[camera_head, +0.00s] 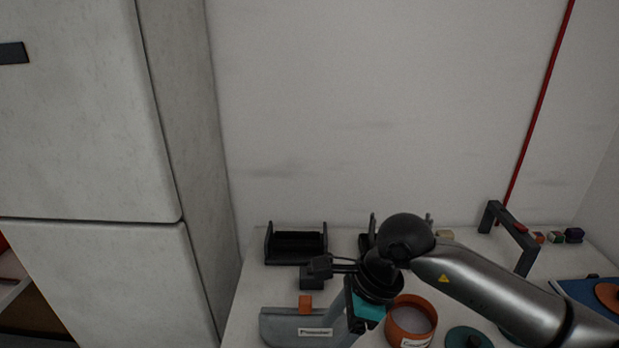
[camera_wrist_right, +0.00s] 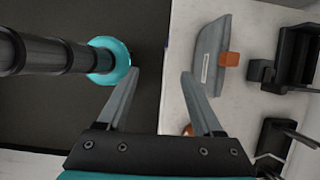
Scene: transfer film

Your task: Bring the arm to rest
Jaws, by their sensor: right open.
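My right arm (camera_head: 490,285) reaches in from the right of the head view, bent over the white table (camera_head: 245,300). My left gripper is in neither view.
A grey piece (camera_head: 285,325) with an orange tab (camera_head: 305,304) lies left of the gripper. Black holders (camera_head: 296,243) stand along the wall. A dark handle-like frame (camera_head: 512,235) and small coloured blocks (camera_head: 555,237) are at the right. A tall pale cabinet (camera_head: 90,130) stands left.

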